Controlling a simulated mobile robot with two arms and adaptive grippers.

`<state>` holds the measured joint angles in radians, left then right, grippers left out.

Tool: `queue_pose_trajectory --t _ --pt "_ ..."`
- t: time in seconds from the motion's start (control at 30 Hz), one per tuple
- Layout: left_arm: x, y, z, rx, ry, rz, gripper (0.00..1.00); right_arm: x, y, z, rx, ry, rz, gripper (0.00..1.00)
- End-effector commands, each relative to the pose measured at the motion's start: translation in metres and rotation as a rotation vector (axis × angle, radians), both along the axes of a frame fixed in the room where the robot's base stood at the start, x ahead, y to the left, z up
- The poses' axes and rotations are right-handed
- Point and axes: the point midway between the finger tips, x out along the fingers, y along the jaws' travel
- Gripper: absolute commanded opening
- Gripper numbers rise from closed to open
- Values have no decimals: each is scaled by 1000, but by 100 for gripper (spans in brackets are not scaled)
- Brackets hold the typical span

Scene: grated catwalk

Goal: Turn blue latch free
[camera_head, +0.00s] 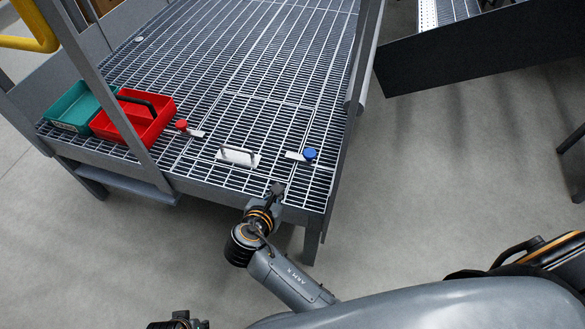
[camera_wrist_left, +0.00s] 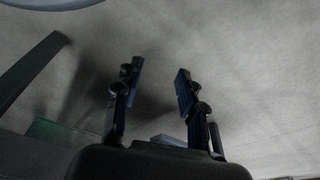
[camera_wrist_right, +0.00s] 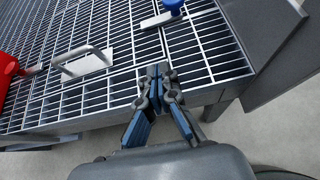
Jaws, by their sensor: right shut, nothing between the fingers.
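The blue latch (camera_head: 309,153) is a round blue knob beside a pale plate, on the grating near its right edge. It also shows at the top of the right wrist view (camera_wrist_right: 173,6), partly cut off. My right gripper (camera_head: 277,188) is shut and empty at the near edge of the grating, short of the blue latch and apart from it. Its closed fingertips (camera_wrist_right: 158,72) point toward the grating in the right wrist view. My left gripper (camera_wrist_left: 158,73) is open and empty over bare floor, far from the latch.
A red latch (camera_head: 181,125) and a hatch handle (camera_head: 238,157) on a pale plate are left of the blue latch. A red tray (camera_head: 155,103) and a green tray (camera_head: 72,108) stand at the left. A grey post (camera_head: 110,95) rises there. Floor (camera_head: 430,190) right of the platform is clear.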

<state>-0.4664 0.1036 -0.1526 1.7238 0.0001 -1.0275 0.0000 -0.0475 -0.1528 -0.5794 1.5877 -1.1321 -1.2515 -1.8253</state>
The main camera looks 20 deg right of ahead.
Motion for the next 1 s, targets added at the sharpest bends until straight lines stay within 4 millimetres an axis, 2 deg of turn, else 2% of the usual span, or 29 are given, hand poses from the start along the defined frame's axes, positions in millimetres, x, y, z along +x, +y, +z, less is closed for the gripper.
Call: queue_pose_trajectory --t 0.1,0.27,0.7,0.8,1.0 --pt "3 0 7 -1 -7 1 40 6 -4 2 -26 -3 2 0" --pt "10 -1 28 -2 -21 3 40 22 -15 -10 -24 -3 2 0" --pt "13 0 112 -4 -65 10 40 74 -51 -48 -23 -1 2 0" --pt "10 1 128 -4 -73 12 40 88 -59 -46 -21 -4 2 0" --pt "6 2 147 -5 -80 13 40 102 -69 -45 -20 -1 3 0"
